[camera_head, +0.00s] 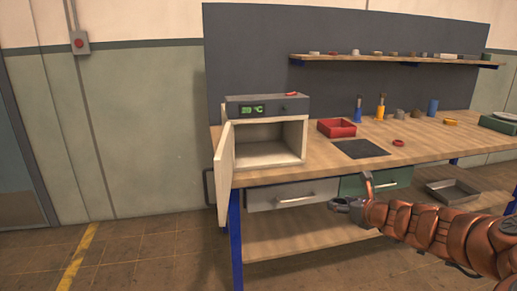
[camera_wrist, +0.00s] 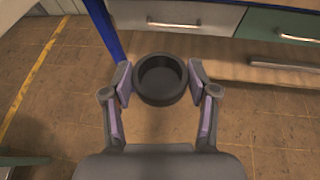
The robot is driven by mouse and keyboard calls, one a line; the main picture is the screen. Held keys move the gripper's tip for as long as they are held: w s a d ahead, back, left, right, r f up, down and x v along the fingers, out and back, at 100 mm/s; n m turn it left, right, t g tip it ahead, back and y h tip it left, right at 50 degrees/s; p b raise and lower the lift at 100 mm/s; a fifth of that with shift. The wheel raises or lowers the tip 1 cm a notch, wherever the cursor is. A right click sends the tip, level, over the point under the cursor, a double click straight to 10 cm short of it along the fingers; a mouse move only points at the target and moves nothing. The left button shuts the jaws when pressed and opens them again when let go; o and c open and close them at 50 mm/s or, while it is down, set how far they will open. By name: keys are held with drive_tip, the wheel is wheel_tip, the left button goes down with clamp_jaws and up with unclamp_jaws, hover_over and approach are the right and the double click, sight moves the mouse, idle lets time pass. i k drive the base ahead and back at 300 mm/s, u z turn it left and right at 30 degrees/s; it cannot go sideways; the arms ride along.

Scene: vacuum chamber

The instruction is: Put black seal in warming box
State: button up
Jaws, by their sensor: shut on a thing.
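The black seal (camera_wrist: 161,99) is a dark ring in the wrist view, held between the two fingers of my gripper (camera_wrist: 161,82). My gripper is shut on it. In the head view my gripper (camera_head: 345,204) is in front of the workbench, below the tabletop and near the drawers; the seal is too small to make out clearly there. The warming box (camera_head: 306,138) stands on the left end of the bench. Its door (camera_head: 225,172) is open, swung out toward the left front. The box's inside looks empty, with a green display above the opening.
On the wooden bench (camera_head: 425,138) are a red tray (camera_head: 336,128), a dark mat (camera_head: 360,149), a red ring (camera_head: 398,143) and bottles. A grey drawer (camera_head: 288,194) and a green drawer (camera_head: 378,181) are under the top. The floor left of the bench is clear.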

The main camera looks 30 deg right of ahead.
sight(262, 151)
drive_tip(key=i, duration=1.1)
drive_tip(key=u, duration=0.05)
